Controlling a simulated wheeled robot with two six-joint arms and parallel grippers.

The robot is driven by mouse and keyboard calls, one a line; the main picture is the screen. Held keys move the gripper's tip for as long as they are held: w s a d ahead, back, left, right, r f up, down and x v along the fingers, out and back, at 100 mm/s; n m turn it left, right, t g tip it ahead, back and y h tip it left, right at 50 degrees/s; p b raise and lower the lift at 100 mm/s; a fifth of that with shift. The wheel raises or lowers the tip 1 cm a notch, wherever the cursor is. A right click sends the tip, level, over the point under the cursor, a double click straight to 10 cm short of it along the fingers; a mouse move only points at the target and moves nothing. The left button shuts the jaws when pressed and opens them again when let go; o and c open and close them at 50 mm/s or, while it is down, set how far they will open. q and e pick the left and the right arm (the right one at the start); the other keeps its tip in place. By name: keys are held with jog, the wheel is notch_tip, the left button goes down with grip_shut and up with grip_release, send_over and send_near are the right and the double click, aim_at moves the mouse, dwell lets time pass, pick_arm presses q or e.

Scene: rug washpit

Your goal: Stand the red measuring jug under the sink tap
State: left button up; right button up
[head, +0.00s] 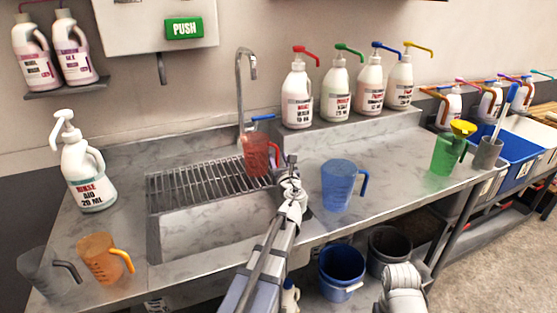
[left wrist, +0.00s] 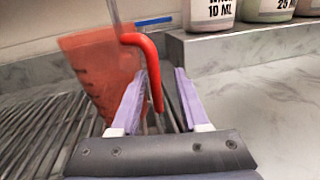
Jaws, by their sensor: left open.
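The red measuring jug (head: 255,153) is on the sink's slatted rack (head: 190,187), below the spout of the tall tap (head: 240,95). It looks roughly upright. My left gripper (head: 286,163) is open at the jug's right side. In the left wrist view, the jug (left wrist: 88,65) is ahead and to the left, and its red handle (left wrist: 143,45) reaches down between the two open fingers (left wrist: 158,95). I cannot tell whether a finger touches the handle. My right gripper is out of view.
A blue jug (head: 338,185) stands right of the sink and a green jug (head: 446,155) farther right. An orange jug (head: 100,258) and a grey jug (head: 45,275) stand front left, near a rinse aid bottle (head: 88,175). Pump bottles line the back ledge (head: 340,135).

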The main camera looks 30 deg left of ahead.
pick_arm(q)
jog(key=v, duration=1.2)
